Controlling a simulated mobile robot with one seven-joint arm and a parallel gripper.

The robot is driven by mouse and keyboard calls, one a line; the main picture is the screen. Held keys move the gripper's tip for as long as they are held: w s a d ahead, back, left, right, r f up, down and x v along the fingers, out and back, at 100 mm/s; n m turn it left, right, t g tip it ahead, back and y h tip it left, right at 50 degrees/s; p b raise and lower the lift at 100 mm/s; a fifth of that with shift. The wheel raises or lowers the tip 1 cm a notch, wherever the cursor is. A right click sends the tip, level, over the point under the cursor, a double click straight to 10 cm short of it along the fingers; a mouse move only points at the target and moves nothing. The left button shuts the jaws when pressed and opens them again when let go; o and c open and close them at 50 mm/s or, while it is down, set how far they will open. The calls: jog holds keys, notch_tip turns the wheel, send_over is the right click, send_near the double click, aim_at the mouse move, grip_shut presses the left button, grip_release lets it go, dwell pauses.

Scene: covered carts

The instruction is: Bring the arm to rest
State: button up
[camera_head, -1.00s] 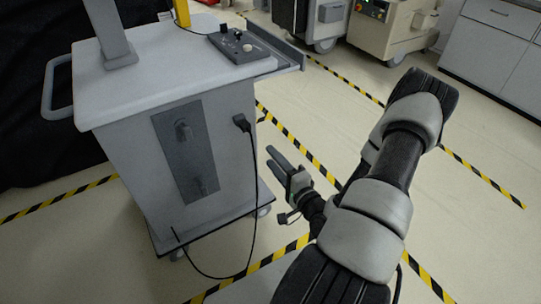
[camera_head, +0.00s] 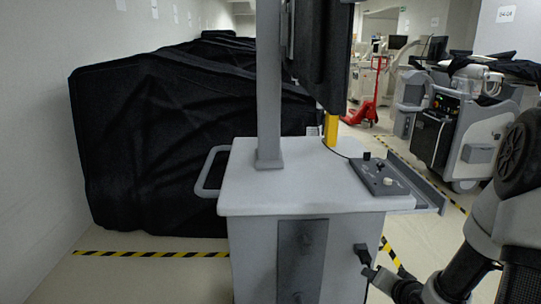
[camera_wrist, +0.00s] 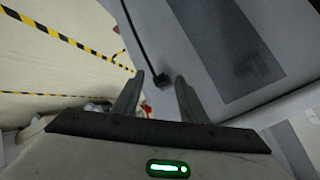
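My gripper (camera_wrist: 159,76) is open in the wrist view, its two grey fingers apart with nothing held between them. Beyond the fingertips is a black plug (camera_wrist: 166,79) with a cable on the side of the grey cart. In the head view my arm comes in at the lower right. My gripper (camera_head: 376,276) is low beside the cart's right side, just below and right of the plug (camera_head: 362,250). I cannot tell the exact gap between fingers and plug.
The cart (camera_head: 258,260) carries a control box (camera_head: 380,178) and a grey post (camera_head: 268,90). A black-covered object (camera_head: 170,130) stands behind left. Medical machines (camera_head: 465,130) and a red pallet jack (camera_head: 366,108) stand at the back right. Striped tape (camera_head: 150,254) marks the floor.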

jog(key=s+a+r+n+g+h, duration=0.25)
jog(key=a+r, duration=0.25)
jog(key=r, duration=0.6)
jog(key=s+a+r+n+g+y, duration=0.2)
jog(key=s+a+r+n, duration=0.2)
jog(key=s+a+r, duration=0.6)
jog(key=s+r, duration=0.3)
jog(key=s, duration=0.8)
notch_tip(320, 180, up, 23)
jog(key=p, duration=2.2)
jog(key=shift+a+n+p, duration=0.2)
jog(key=shift+n+p, duration=0.15)
jog(key=shift+p, duration=0.05)
jog(key=shift+r+g, duration=0.15)
jog(key=shift+g, duration=0.1)
jog(key=shift+c, duration=1)
jog(key=shift+d, duration=0.15)
